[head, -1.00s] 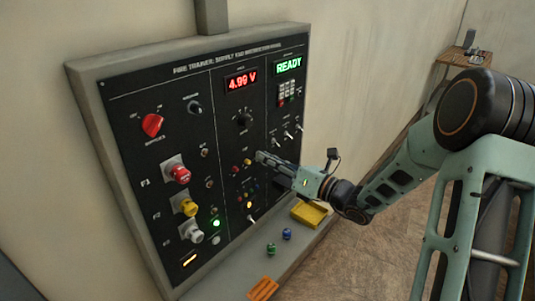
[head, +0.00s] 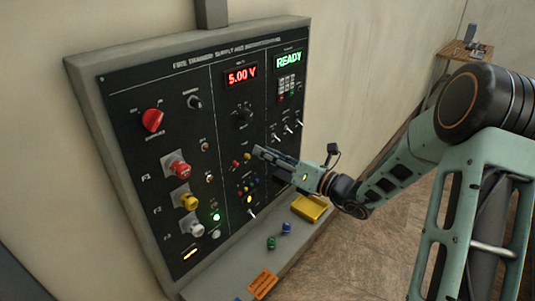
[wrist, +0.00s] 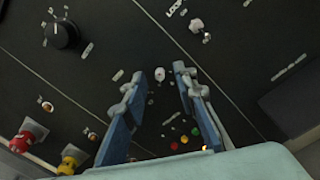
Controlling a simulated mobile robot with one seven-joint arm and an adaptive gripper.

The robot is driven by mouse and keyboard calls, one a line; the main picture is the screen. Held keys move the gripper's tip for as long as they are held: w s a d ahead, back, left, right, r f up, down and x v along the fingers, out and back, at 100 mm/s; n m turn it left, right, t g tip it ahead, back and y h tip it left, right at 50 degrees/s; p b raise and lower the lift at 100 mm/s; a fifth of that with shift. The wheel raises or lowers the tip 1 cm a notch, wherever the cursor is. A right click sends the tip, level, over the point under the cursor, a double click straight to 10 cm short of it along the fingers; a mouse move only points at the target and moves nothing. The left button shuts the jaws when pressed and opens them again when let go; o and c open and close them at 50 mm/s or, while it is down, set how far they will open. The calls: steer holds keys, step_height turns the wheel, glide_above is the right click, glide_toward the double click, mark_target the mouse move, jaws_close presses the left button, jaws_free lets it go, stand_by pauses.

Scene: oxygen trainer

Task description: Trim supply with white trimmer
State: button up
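The supply panel (head: 135,103) stands upright against the wall. Its red supply display (head: 241,75) reads 5.00 V. My gripper (head: 257,151) reaches the middle section of the panel from the right. In the wrist view my gripper (wrist: 161,73) has its two blue-grey fingers apart, with a small white knob (wrist: 159,74), seemingly the white trimmer, between the tips. A dark gap shows on each side of it, so I see no clear contact. In the head view my fingers hide this knob.
Red (head: 179,169), yellow (head: 188,202) and white (head: 195,227) knobs stick out at left. Toggle switches (head: 287,129) sit at right. The ledge below holds a yellow tray (head: 309,208), green (head: 271,243) and blue (head: 286,228) pieces, and an orange block (head: 263,283).

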steer(key=v, duration=1.2)
